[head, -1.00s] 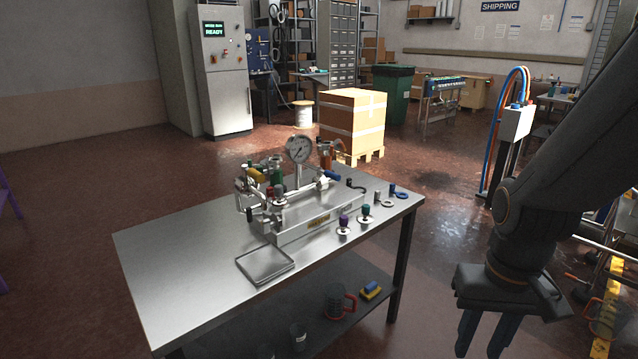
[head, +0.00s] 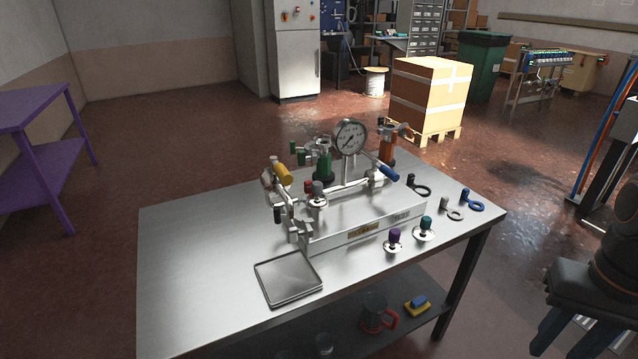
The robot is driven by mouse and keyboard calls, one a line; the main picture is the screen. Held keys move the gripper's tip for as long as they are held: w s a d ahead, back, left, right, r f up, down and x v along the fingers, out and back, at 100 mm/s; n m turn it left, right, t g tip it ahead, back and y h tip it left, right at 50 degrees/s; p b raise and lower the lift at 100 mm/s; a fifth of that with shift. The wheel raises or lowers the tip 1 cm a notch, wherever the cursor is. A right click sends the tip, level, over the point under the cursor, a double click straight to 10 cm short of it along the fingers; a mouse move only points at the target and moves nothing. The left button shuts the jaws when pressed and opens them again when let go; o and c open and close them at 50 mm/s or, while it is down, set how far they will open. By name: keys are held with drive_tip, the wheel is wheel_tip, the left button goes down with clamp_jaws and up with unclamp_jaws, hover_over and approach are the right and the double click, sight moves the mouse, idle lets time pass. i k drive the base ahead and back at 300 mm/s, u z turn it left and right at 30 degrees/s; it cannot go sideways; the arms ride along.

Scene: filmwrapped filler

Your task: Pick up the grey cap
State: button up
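A grey ring-shaped piece with a grey knob (head: 452,209) lies on the table right of the fixture. I cannot tell from its shape which of the two is the named cap. My gripper (head: 565,338) is at the lower right, beyond the table's right edge and well apart from both. Its blue fingers are spread with nothing seen between them; their tips are partly cut off by the frame.
Black (head: 418,187) and blue (head: 472,201) ring pieces lie nearby. An empty tray (head: 287,279) is at the front. The table's left side (head: 195,260) is clear.

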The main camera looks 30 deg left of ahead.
sight(316, 199)
drive_tip(key=u, duration=0.55)
drive_tip(key=i, duration=0.9)
drive_tip(key=u, duration=0.7)
